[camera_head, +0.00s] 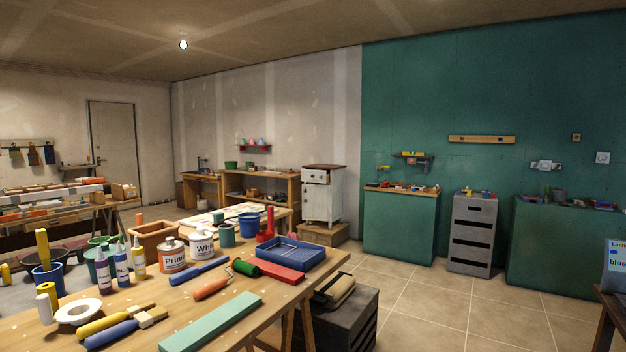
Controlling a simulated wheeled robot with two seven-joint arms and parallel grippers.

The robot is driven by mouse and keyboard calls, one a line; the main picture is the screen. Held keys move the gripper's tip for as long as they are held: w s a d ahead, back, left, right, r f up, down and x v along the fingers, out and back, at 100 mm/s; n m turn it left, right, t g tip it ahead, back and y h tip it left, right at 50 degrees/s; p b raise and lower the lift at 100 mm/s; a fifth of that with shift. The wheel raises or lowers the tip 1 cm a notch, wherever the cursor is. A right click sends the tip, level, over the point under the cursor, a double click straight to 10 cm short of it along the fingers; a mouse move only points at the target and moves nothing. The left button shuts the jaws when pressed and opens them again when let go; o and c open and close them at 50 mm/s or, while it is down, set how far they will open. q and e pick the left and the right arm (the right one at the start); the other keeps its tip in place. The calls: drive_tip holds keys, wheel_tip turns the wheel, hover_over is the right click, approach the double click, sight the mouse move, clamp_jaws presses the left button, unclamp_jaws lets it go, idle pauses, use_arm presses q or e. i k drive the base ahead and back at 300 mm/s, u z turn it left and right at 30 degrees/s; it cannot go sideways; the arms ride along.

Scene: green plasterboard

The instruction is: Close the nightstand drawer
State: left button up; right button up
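The nightstand (322,204) is a small white cabinet with a brown top. It stands on a low wooden platform (322,234) against the back wall, left of the green wall section. Its drawer (316,178) is at the top, just under the brown top, and appears pulled out, with a dark gap above its front. How far it is out is hard to tell at this distance. Below it is a closed-looking white door. Neither of my grippers shows in the head view.
A cluttered workbench (140,335) with paint cans, bottles and a blue tray (291,254) fills the near left. A dark crate (345,318) stands beside it. Tiled floor (455,310) is clear at right. A grey drawer unit (472,233) and green cabinets (400,225) line the green wall.

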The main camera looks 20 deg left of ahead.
sight(307, 175)
drive_tip(key=z, duration=0.1)
drive_tip(key=i, duration=7.2)
drive_tip(key=u, duration=2.55)
drive_tip(key=i, duration=4.05)
drive_tip(key=z, duration=0.05)
